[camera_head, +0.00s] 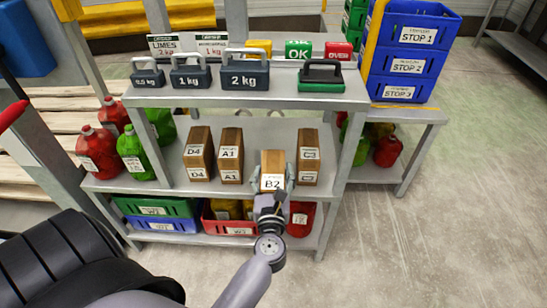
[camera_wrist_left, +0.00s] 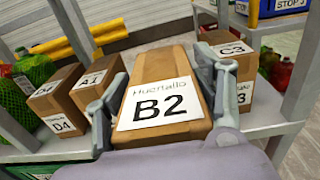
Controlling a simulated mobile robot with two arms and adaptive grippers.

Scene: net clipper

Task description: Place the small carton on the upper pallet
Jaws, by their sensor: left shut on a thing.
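The small brown carton labelled B2 (camera_head: 273,163) is at the front edge of the middle shelf, between cartons A1 (camera_head: 231,155) and C3 (camera_head: 308,157). My left gripper (camera_head: 271,187) is shut on it, one finger on each side. In the left wrist view, the B2 carton (camera_wrist_left: 160,95) fills the middle, with its label toward the camera and the left gripper (camera_wrist_left: 163,120) around it. I cannot tell whether its base touches the shelf. Pale slatted wooden pallets (camera_head: 62,91) show at the left at different heights. My right gripper is not in view.
Carton D4 (camera_head: 198,154) stands left of A1. Green and red jugs (camera_head: 98,153) stand at the shelf's left end. The top shelf (camera_head: 200,97) with several weights overhangs the cartons. Blue STOP crates (camera_head: 405,65) are at the right. The floor (camera_head: 440,230) at right is clear.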

